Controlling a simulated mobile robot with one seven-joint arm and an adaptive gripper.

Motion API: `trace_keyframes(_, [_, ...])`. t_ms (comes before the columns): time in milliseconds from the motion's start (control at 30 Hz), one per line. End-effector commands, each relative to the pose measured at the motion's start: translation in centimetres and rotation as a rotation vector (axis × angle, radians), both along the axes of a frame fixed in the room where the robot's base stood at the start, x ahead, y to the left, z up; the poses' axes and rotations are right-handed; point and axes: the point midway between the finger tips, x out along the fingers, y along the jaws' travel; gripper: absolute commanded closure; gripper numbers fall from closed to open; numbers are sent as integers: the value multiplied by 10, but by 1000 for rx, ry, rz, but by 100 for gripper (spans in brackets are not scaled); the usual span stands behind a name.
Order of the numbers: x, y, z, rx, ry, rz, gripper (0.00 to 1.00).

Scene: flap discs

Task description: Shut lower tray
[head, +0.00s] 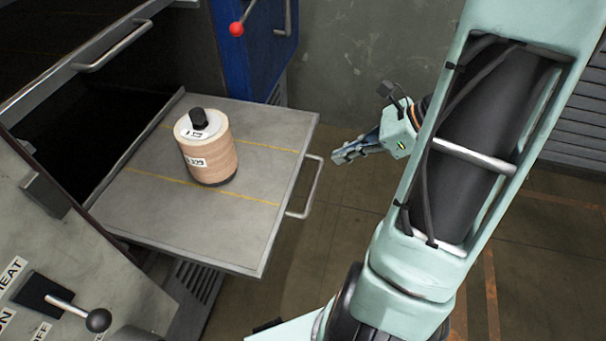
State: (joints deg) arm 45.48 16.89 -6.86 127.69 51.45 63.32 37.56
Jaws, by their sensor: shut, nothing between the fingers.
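The lower tray (230,225) is a flat grey metal shelf with yellow lines, pulled out of the dark opening of the cabinet. Its bar handle (311,190) sticks out from its right front edge. A tan cylinder (208,150) with a white top, a black knob and a small label stands upright on the tray. My gripper (337,157) is shut and empty, just right of the handle and apart from it. It points left toward the tray.
An upper tray's handle (112,46) shows at the top left. A control panel with a black-knobbed lever (98,319) is at the lower left. A blue cabinet (254,50) with a red-knobbed lever (237,28) stands behind. Open floor (345,260) lies right of the tray.

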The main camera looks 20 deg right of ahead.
Motion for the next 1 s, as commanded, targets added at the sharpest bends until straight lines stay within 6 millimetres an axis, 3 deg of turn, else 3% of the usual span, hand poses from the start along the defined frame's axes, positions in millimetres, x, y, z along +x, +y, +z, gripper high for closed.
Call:
trace_keyframes(167, [6,12,-12,18,2,-5,100])
trace_keyframes(600, [36,53,-64,13,2,-4,100])
trace_keyframes(1000, [41,59,-70,10,2,-4,100])
